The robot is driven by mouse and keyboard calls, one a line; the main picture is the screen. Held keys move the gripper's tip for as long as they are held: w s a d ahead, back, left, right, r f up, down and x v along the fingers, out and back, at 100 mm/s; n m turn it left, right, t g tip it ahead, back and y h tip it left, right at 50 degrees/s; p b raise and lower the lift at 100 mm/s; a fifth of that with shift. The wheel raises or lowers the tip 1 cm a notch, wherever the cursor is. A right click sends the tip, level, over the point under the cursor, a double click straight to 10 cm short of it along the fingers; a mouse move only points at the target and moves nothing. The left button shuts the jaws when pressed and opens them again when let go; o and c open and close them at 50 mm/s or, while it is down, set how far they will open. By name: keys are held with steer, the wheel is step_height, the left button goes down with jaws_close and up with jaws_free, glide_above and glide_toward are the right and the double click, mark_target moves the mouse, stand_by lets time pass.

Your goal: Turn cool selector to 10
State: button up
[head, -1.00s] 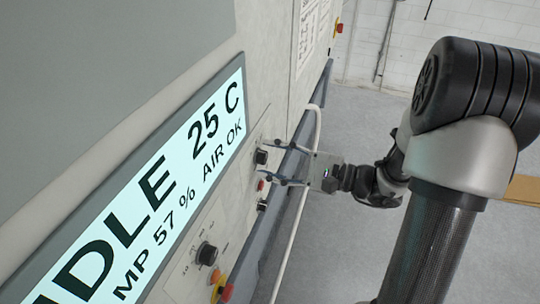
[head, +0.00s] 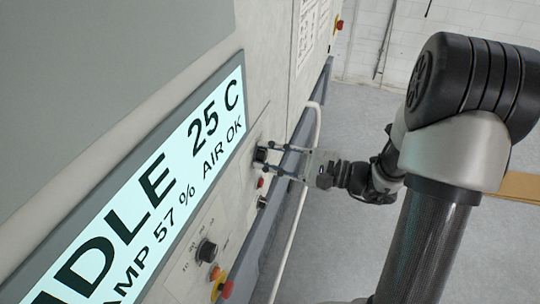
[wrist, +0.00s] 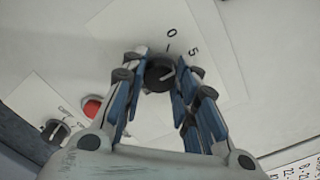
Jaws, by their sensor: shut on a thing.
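The black selector knob (head: 261,154) is on the machine's front panel, right of the display in the head view. It also shows in the wrist view (wrist: 159,76), on a pale plate (wrist: 128,24) with the marks 0 and 5 beyond it. A short pale line is on its face; no 10 is visible by it, and the fingers cover part of the plate. My gripper (head: 268,157) is shut on this knob, with a finger on each side, also in the wrist view (wrist: 160,79). No name for the knob is readable.
Beside the knob are a red button (wrist: 92,108) and a small switch (wrist: 56,130). A larger dial (head: 206,251) and a red-yellow emergency stop (head: 223,290) are lower on the panel. A pale pipe (head: 294,232) runs along the machine.

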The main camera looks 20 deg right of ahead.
steer(key=shift+c, duration=0.6)
steer(key=shift+m, duration=0.3)
steer(key=m+p, duration=0.1)
steer(key=m, duration=0.1)
steer(key=shift+r+m+p, duration=0.1)
steer(key=shift+m+p, duration=1.5)
steer(key=shift+m, duration=1)
steer(key=o, duration=1.1)
steer(key=shift+c, duration=0.2)
steer(key=v, duration=1.2)
